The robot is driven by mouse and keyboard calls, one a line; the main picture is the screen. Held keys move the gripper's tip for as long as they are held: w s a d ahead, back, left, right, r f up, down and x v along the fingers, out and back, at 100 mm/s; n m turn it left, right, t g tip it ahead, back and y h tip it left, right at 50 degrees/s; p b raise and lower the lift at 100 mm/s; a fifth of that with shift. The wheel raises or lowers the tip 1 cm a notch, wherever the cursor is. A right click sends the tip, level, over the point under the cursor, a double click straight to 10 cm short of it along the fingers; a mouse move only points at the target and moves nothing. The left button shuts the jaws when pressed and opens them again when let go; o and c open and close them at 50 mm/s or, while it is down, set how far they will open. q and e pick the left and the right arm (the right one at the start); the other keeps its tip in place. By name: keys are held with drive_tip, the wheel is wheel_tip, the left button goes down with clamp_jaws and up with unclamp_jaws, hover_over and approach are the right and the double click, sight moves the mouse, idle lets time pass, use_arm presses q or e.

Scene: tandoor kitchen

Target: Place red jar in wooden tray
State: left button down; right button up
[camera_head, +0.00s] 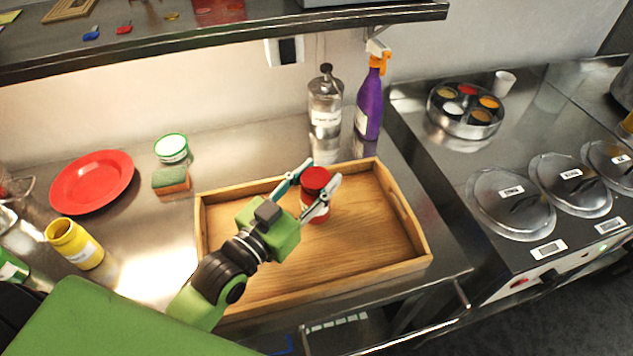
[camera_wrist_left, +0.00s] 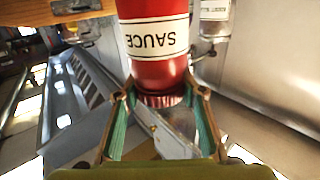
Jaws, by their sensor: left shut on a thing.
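The red jar (camera_head: 315,181) has a red lid and a white label, and it is upright over the wooden tray (camera_head: 411,214), within its rim. I cannot tell whether its base touches the tray floor. In the left wrist view the red jar (camera_wrist_left: 155,72) shows a label reading "SAUCE", upside down in the picture. My left gripper (camera_head: 306,189) is shut on the jar, with one finger on each side of it. The gripper's fingers (camera_wrist_left: 160,110) also show around the jar's end in the left wrist view. My right gripper is not in view.
Behind the tray stand a clear bottle (camera_head: 325,104) and a purple spray bottle (camera_head: 370,103). To the left are a red plate (camera_head: 92,182), a sponge (camera_head: 171,181), a green-rimmed tub (camera_head: 171,148) and a yellow jar (camera_head: 74,244). The tray's right half is bare.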

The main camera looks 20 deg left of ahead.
use_arm(q)
drive_tip(key=shift+f, duration=0.65)
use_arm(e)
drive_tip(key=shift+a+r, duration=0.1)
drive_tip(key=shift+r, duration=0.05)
use_arm(q)
drive_tip(key=shift+f, duration=0.2)
drive_tip(key=c, duration=1.3)
unclamp_jaws()
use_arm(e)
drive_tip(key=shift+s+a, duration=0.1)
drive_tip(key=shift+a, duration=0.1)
use_arm(q)
drive_tip(key=b+v, duration=0.2)
drive_tip(key=v, duration=0.4)
drive_tip(key=shift+s+a, duration=0.1)
drive_tip(key=shift+s, duration=0.3)
drive_tip(key=shift+s+a+r, duration=0.15)
drive_tip(key=shift+s, duration=0.2)
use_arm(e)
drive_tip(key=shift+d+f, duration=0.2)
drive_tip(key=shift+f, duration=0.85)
